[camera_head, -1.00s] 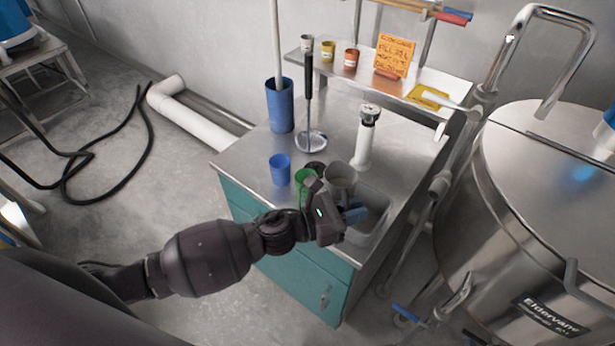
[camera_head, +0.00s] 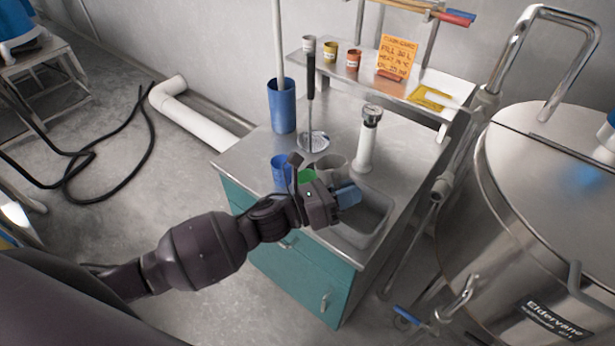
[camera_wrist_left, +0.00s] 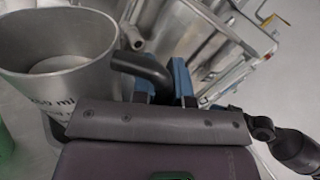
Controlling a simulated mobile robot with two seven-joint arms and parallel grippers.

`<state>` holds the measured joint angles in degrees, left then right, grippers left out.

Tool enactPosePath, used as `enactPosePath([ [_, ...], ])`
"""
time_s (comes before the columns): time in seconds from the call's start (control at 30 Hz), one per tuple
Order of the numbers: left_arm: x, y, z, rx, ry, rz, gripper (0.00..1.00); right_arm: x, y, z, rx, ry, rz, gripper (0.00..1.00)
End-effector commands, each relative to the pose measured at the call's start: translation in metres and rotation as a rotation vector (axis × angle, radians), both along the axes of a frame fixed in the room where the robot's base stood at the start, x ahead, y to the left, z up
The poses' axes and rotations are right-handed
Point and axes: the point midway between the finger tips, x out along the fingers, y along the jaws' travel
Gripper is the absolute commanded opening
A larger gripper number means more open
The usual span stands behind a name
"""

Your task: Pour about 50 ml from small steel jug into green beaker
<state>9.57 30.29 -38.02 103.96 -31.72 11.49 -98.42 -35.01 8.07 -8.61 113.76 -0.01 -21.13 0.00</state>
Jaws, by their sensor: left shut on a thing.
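The small steel jug (camera_head: 331,168) is held above the bench, partly hidden behind my left gripper (camera_head: 347,195). In the left wrist view the grey jug (camera_wrist_left: 100,65) shows an ml marking and a pale surface inside. The blue fingers (camera_wrist_left: 180,80) are shut on its dark handle (camera_wrist_left: 143,66). The green beaker (camera_head: 306,175) is just left of the jug, mostly hidden by my wrist. A green edge shows at the far left of the wrist view (camera_wrist_left: 5,143). I cannot tell the jug's exact tilt or whether any liquid flows. My right gripper is not seen.
A blue beaker (camera_head: 280,165) stands left of the green one. Behind are a tall blue cylinder (camera_head: 281,108), a long-handled steel tool (camera_head: 311,90) and a white cylinder with a gauge (camera_head: 367,145). Small cups stand on the shelf (camera_head: 345,72).

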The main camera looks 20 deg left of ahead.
Motion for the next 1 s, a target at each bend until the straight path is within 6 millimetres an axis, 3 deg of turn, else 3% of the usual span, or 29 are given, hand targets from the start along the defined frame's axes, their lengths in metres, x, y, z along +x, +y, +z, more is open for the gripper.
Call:
enactPosePath([
  [0.2, 0.009, 0.013, 0.013, -0.115, 0.077, 0.0, 0.0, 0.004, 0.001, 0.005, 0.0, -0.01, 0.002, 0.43],
  [0.57, 0.02, 0.028, 0.013, -0.252, 0.173, -0.002, 0.0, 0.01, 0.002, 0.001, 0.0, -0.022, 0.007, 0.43],
  [1.0, 0.024, 0.034, 0.013, -0.343, 0.235, -0.004, 0.0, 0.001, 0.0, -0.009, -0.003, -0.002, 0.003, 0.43],
])
